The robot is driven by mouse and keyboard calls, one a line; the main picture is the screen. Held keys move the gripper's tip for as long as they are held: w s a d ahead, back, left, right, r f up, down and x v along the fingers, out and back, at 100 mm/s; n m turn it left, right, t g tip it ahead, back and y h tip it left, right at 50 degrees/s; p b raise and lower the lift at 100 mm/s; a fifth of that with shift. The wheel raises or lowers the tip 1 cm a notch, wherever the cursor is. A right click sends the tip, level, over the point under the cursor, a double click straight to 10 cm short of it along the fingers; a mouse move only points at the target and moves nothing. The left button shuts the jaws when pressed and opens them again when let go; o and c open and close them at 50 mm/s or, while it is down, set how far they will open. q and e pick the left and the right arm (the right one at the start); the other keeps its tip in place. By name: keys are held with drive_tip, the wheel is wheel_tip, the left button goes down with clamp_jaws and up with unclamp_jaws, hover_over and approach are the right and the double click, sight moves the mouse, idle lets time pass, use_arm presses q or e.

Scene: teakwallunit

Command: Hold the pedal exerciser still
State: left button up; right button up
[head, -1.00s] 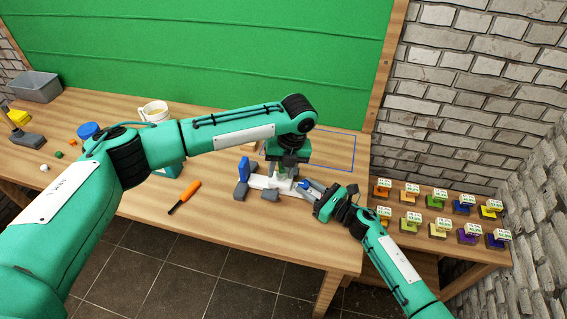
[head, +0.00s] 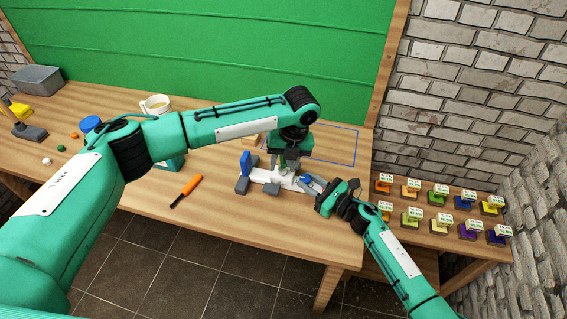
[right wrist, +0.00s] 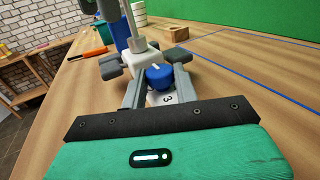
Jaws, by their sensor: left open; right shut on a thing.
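The pedal exerciser (head: 262,176) stands near the front edge of the table, with a white body, grey feet and a blue pedal (head: 246,163) at its left. In the right wrist view its white body (right wrist: 143,62) is close ahead, with a blue knob (right wrist: 159,77) on a white end marked "3". My right gripper (head: 312,185) is shut on the white end of the exerciser from the right; its fingers (right wrist: 160,95) lie on either side. My left gripper (head: 286,164) points down over the exerciser, open; its fingertips partly hide the body. I cannot tell whether they touch it.
An orange-handled tool (head: 187,190) lies left of the exerciser. A blue outline (head: 340,145) marks bare table at the right. Several labelled colored blocks sit on a lower shelf (head: 455,255).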

use_arm(q)
wheel_tip(320, 180, up, 11)
drive_tip(key=d, duration=0.2)
drive_tip(key=w+d+f+n+t, duration=0.1)
drive_tip(key=f+t, duration=0.2)
drive_tip(key=f, duration=0.1)
drive_tip(key=d+f+n+t, duration=0.1)
drive_tip(key=f+t, duration=0.2)
drive_tip(key=f, duration=0.1)
drive_tip(key=w+d+f+t+h, duration=0.1)
drive_tip(key=f+t, duration=0.2)
drive_tip(key=shift+w+d+f+n+t, duration=0.15)
drive_tip(key=shift+w+f+n+t, duration=0.15)
drive_tip(key=shift+f+n, duration=0.1)
drive_tip(key=t, duration=0.1)
drive_tip(key=s+t, duration=0.1)
drive_tip(key=shift+s+d+f+n+t, duration=0.2)
drive_tip(key=shift+s+n+t, duration=0.1)
drive_tip(key=shift+n, duration=0.1)
drive_tip(key=s+a+r+m+t+y, duration=0.1)
drive_tip(key=s+a+t, duration=0.45)
drive_tip(key=s, duration=0.35)
drive_tip(key=shift+t, duration=0.25)
drive_tip(key=w, duration=1.1)
drive_tip(key=shift+w+a, duration=0.25)
drive_tip(key=shift+a, duration=0.15)
clamp_jaws()
